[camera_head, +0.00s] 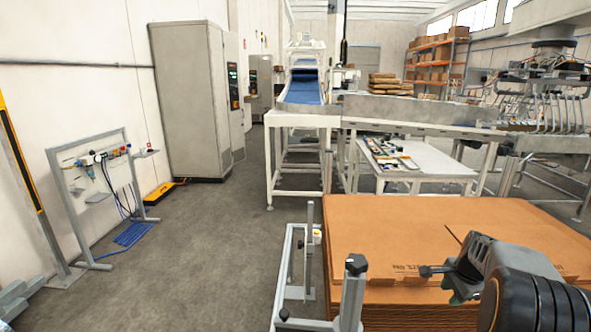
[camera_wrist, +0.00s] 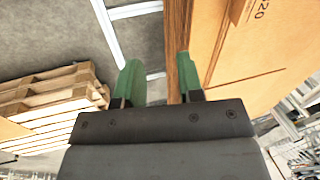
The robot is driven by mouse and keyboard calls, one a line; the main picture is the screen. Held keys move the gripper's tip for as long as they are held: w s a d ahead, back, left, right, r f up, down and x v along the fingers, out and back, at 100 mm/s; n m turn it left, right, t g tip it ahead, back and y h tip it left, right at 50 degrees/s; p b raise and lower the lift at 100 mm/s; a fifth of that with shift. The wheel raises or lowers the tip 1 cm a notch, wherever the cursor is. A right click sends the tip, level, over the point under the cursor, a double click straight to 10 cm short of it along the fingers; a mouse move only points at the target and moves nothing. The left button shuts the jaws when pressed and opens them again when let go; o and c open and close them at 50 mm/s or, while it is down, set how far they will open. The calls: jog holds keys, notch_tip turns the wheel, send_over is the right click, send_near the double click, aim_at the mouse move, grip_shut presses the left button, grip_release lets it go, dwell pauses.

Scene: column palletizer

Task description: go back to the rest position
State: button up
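My gripper (camera_head: 441,284) is at the lower right of the head view, in front of a stack of flat brown cardboard (camera_head: 390,225). In the wrist view my gripper (camera_wrist: 158,82) shows two green fingers set apart, with floor and a cardboard edge visible between them. Nothing is held. The right finger overlaps the edge of the cardboard stack (camera_wrist: 235,60) in that view; I cannot tell whether it touches.
Metal guide posts (camera_head: 353,290) stand left of the stack. A white table with tools (camera_head: 425,160) and a blue-belted conveyor (camera_head: 303,90) lie beyond. Wooden pallets (camera_wrist: 50,95) show in the wrist view. The floor (camera_head: 215,240) at left centre is clear.

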jog(key=s+a+r+n, duration=0.2)
jog(key=s+a+n, duration=0.6)
jog(key=a, duration=0.4)
jog(key=s+a+r+n, duration=0.3)
jog(key=s+a+n, duration=0.6)
jog(key=a, duration=0.4)
jog(key=shift+s+a+r+t+p, duration=0.15)
jog(key=shift+s+r+t+p, duration=0.25)
jog(key=shift+s, duration=0.35)
